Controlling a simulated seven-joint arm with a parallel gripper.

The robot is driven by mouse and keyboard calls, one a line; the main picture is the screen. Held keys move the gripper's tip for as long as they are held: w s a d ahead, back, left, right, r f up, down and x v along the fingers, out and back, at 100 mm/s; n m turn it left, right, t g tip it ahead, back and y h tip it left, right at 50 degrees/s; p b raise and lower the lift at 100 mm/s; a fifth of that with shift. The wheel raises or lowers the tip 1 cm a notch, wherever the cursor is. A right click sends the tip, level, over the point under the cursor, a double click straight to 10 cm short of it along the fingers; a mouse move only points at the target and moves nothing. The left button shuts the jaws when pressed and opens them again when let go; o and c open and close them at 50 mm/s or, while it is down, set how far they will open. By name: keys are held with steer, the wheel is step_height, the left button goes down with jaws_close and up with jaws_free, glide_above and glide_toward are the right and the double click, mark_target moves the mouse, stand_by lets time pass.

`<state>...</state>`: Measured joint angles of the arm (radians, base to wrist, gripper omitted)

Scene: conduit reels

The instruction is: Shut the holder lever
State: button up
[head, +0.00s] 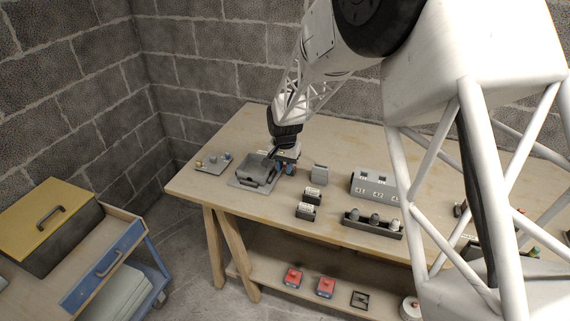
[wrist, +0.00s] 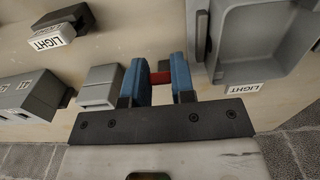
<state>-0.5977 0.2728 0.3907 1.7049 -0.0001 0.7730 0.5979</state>
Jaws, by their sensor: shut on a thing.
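The holder is a grey open box (head: 245,172) on a flat plate near the left end of the workbench. It also shows at the upper right of the wrist view (wrist: 255,42), with a LIGHT label at its near edge. A red piece of the holder lever (wrist: 160,78) lies between the blue fingers of my gripper (wrist: 158,65), beside the box. A dark bar (wrist: 201,35) runs along the box's side. In the head view my gripper (head: 284,167) is at the box's right side. The fingers hide part of the lever, so its full angle is unclear.
A small grey block (wrist: 99,88) stands close to the left finger, also on the bench (head: 319,173). Labelled dark blocks (head: 313,194) and a grey numbered unit (head: 372,186) stand further right. A small plate with knobs (head: 214,164) lies left. The bench's back is clear.

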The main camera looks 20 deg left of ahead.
steer(key=shift+s+f, duration=0.25)
steer(key=shift+f, duration=0.3)
stand_by(0.4)
steer(key=shift+s+f, duration=0.15)
steer(key=shift+f, duration=0.15)
steer(key=shift+s+f, duration=0.15)
steer(key=shift+f, duration=0.15)
steer(key=o, duration=0.5)
steer(key=shift+o, duration=0.2)
steer(key=shift+r, duration=0.15)
step_height(320, 180, up, 7)
stand_by(1.3)
stand_by(0.4)
